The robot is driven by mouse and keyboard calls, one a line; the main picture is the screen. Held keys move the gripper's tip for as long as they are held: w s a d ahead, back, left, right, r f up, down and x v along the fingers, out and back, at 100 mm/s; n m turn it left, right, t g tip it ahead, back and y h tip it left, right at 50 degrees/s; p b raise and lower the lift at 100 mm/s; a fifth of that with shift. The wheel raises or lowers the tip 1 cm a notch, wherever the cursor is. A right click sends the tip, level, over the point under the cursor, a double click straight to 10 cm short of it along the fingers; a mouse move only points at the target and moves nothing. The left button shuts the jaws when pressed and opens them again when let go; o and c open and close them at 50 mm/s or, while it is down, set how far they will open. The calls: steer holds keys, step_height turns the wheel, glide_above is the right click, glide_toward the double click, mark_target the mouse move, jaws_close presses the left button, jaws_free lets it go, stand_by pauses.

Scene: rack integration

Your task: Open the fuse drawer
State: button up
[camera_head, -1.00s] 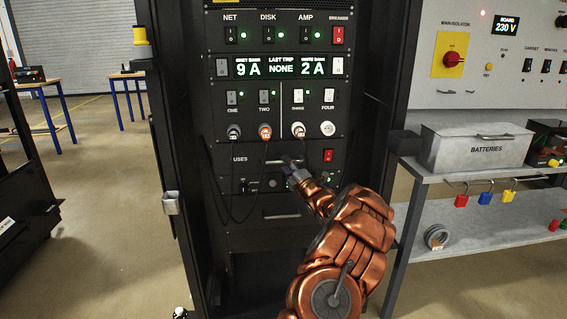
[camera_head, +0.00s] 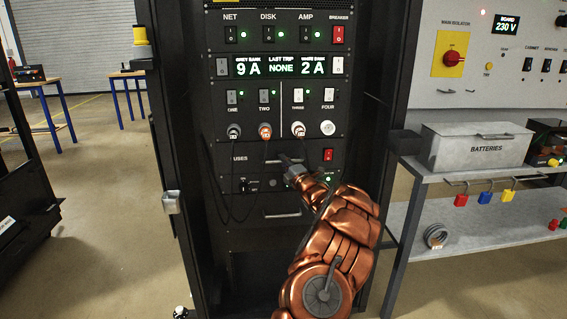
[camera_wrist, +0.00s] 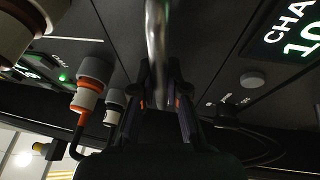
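The fuse drawer (camera_head: 250,172) is a dark panel in the rack, below the row of plugs, with its label partly visible. It looks shut, flush with the rack front. My gripper (camera_head: 285,161) is at the drawer's bar handle and hides part of it. In the wrist view a shiny metal handle bar (camera_wrist: 155,40) runs down from the top edge to between the fingers of my gripper (camera_wrist: 159,75). The two fingers are apart, one on each side of the bar. Contact with the bar cannot be made out.
Plugs with hanging cables (camera_head: 234,132) are just above and left of the drawer. A red switch (camera_head: 327,155) is at its right. Another handle (camera_head: 282,215) is below. The open rack door (camera_head: 160,120) is at left, and a bench with a batteries box (camera_head: 475,150) is at right.

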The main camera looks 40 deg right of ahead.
jaws_close()
steer(key=shift+s+a+f, duration=0.1)
